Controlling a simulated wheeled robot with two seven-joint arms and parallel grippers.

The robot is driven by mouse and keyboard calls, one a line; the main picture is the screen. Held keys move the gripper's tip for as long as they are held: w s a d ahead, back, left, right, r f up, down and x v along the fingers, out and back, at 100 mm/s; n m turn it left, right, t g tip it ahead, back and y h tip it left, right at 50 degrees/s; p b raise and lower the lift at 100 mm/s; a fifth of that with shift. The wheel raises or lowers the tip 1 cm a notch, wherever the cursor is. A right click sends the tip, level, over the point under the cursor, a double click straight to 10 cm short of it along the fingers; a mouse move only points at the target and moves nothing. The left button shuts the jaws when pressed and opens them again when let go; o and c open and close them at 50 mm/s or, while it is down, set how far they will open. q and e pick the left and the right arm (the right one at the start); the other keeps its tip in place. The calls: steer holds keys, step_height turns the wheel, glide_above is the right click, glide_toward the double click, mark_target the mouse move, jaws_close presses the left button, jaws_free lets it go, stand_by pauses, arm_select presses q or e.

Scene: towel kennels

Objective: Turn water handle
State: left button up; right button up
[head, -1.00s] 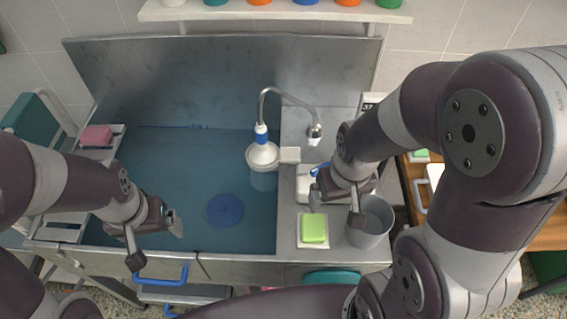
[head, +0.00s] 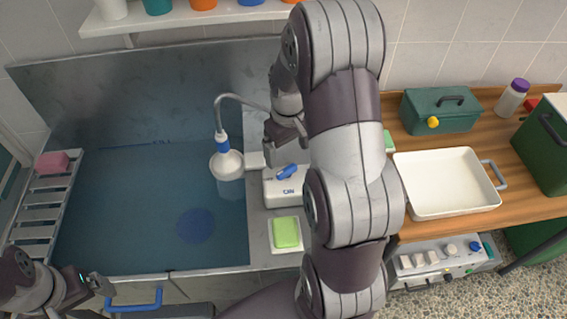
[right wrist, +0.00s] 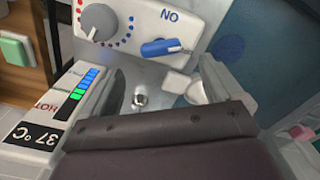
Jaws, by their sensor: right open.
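The blue water handle (head: 287,172) sits on the white tap control box (head: 289,197) on the counter, right of the tub. In the right wrist view, the blue handle (right wrist: 160,48) lies below the upside-down letters "ON". A grey dial (right wrist: 98,22) with blue and red dots is beside it. My right gripper (head: 284,148) is open, just behind the handle in the head view, partly hidden by my arm. I see no contact with the handle. My left gripper (head: 99,288) is low at the left, in front of the tub; its jaws are unclear.
The shower head (head: 226,164) hangs over the blue tub (head: 120,200). A green soap bar (head: 286,232) is on the counter. A white tray (head: 447,205) and teal box (head: 440,110) stand on the wooden table at right. The "37 °C" display (right wrist: 35,136) is close in the wrist view.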

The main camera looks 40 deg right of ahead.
mark_target(287, 169)
step_height(287, 169, down, 6)
steer(key=shift+w+r+p, duration=0.1)
steer(key=shift+r+p, duration=0.15)
steer(key=shift+p, duration=0.05)
steer(key=shift+f, duration=0.65)
steer(key=c, duration=1.1)
steer(key=shift+o, duration=0.3)
steer(key=shift+m, duration=0.3)
steer(key=shift+r+m+p, duration=0.1)
steer(key=shift+m+p, duration=0.2)
steer(key=shift+m, duration=0.6)
steer(key=shift+m+p, duration=0.3)
steer(key=shift+m, duration=1.4)
